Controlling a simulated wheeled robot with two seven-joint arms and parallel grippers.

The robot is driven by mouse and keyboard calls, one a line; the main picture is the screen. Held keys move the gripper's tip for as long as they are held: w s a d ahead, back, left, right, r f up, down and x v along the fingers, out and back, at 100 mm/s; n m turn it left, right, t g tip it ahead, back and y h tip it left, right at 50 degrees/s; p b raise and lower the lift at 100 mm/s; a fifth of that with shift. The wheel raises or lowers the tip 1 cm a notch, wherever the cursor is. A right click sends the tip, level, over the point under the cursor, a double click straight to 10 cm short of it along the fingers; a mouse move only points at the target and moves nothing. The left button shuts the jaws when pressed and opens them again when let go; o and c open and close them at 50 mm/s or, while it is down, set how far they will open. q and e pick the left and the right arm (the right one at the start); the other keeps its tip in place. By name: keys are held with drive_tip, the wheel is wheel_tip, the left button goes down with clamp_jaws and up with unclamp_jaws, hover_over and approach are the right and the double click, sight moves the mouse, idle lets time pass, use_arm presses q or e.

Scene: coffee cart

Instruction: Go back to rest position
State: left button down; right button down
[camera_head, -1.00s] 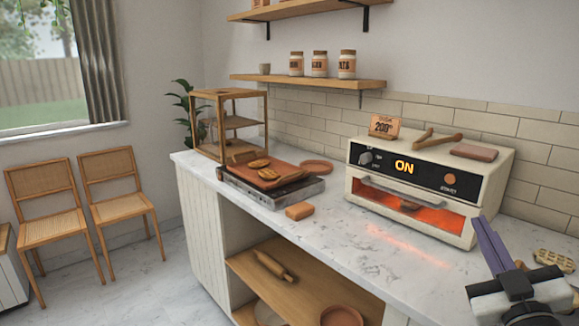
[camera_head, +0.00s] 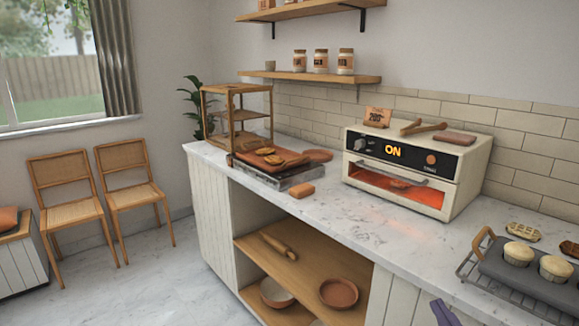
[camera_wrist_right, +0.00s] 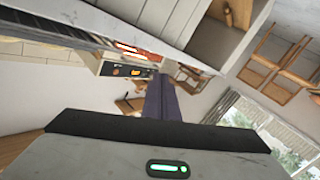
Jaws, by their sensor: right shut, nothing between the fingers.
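My right gripper (camera_head: 445,313) shows only as a purple fingertip at the bottom edge of the head view, in front of the counter. In the right wrist view its purple fingers (camera_wrist_right: 166,97) lie together, shut and empty. The counter (camera_wrist_right: 165,45) and the oven (camera_wrist_right: 128,68) appear tilted beyond them. The gripper appears apart from the counter and everything on it. My left gripper is not in the head view.
The marble counter (camera_head: 350,222) carries a lit oven (camera_head: 410,165), a griddle (camera_head: 275,175) with food, and a dark tray (camera_head: 530,277) with muffins at the right. Two chairs (camera_head: 65,205) stand left. The floor (camera_head: 165,285) before the counter is clear.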

drive_tip(key=s+a+f+m+g+y, duration=0.1)
drive_tip(key=s+a+f+g, duration=0.3)
drive_tip(key=s+f, duration=0.8)
drive_tip(key=s+a+f+m+g+y, duration=0.1)
drive_tip(key=s+a+f+g, duration=0.4)
drive_tip(key=s+a+f, duration=0.3)
drive_tip(key=s+f, duration=0.4)
drive_tip(key=f, duration=0.5)
